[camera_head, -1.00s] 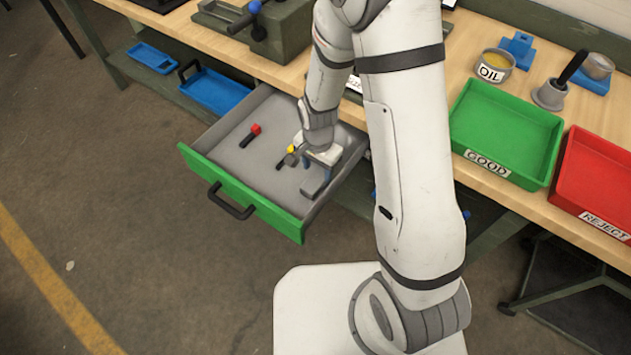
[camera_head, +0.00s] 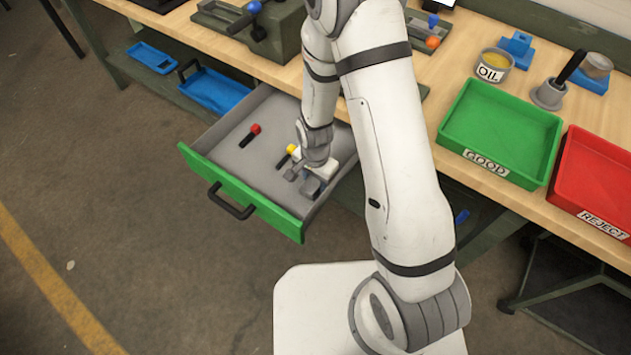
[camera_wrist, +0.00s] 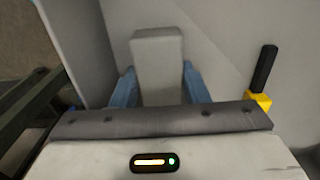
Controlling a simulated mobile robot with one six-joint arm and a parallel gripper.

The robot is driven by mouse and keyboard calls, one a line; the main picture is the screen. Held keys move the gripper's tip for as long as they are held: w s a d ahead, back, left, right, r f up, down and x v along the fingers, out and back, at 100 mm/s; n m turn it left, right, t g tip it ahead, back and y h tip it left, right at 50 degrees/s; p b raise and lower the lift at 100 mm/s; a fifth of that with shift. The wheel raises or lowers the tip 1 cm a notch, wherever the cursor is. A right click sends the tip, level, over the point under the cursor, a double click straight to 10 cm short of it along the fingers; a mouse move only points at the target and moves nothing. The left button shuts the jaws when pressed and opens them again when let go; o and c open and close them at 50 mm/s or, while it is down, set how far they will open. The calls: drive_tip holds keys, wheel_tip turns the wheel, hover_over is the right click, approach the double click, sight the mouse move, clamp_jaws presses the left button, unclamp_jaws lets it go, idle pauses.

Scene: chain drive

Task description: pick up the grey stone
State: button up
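The grey stone (camera_head: 311,187) is a block lying in the open drawer (camera_head: 247,205), near its right side. In the wrist view the stone (camera_wrist: 158,60) stands out ahead between the two blue fingers of my gripper (camera_wrist: 160,86). The fingers are apart, one on each side of the stone's near end, with narrow gaps that seem to remain. In the head view my gripper (camera_head: 304,178) is low in the drawer at the stone, and my wrist partly hides the fingers.
A yellow-tipped tool (camera_head: 287,153) lies close to my gripper in the drawer; it also shows in the wrist view (camera_wrist: 262,90). A red-tipped tool (camera_head: 251,133) lies farther left. Green (camera_head: 502,125) and red (camera_head: 597,180) trays stand on the bench.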

sight(315, 180)
drive_tip(key=c, duration=0.4)
drive_tip(key=shift+c, duration=0.2)
drive_tip(key=shift+r, duration=5)
